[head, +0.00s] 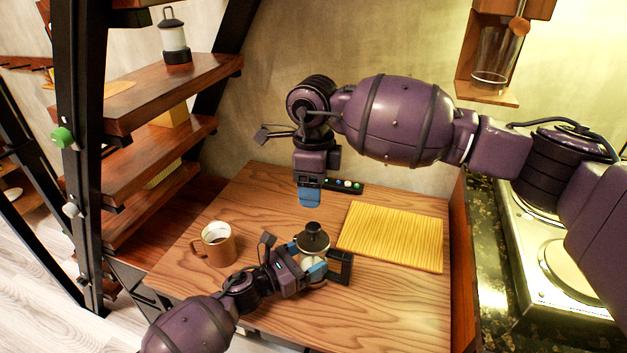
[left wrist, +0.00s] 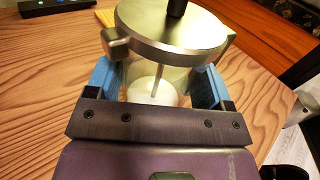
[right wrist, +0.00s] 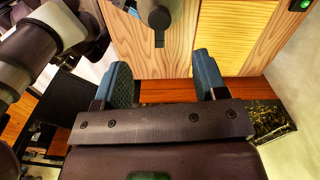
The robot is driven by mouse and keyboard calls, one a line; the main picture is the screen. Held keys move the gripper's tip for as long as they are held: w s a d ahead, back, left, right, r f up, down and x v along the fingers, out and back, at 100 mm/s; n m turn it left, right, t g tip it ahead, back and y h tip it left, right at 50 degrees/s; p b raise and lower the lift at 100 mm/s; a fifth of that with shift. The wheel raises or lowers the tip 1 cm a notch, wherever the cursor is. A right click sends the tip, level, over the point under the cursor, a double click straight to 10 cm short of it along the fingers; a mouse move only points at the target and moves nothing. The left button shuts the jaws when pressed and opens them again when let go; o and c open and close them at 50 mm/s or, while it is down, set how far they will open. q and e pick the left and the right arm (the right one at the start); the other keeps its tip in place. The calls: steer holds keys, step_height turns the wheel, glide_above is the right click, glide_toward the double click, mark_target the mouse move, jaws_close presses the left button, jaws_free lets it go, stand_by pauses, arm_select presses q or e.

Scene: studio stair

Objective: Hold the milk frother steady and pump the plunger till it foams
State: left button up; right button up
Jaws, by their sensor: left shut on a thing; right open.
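The milk frother (head: 312,238) stands on the wooden table, with a dark knob on top. In the left wrist view it has a metal lid (left wrist: 170,42) and a clear body with a thin rod and white milk low inside; I cannot tell whether there is foam. The plunger knob (left wrist: 177,8) is cut off at the top edge. My left gripper (head: 314,268) is shut on the frother's body, its blue fingers on both sides. My right gripper (head: 309,196) is open and empty, above and behind the frother. In the right wrist view the frother (right wrist: 157,16) shows beyond the open fingers (right wrist: 160,75).
A brown mug (head: 222,250) stands left of the frother. A yellow mat (head: 392,237) lies on the right, and a dark strip with buttons (head: 345,185) lies at the back. Stair shelves rise at left; a stove (head: 560,270) is at right, below a wall shelf with a glass (head: 493,60).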

mark_target(314, 226)
step_height(314, 226, down, 11)
steer(key=shift+f, duration=0.15)
stand_by(0.4)
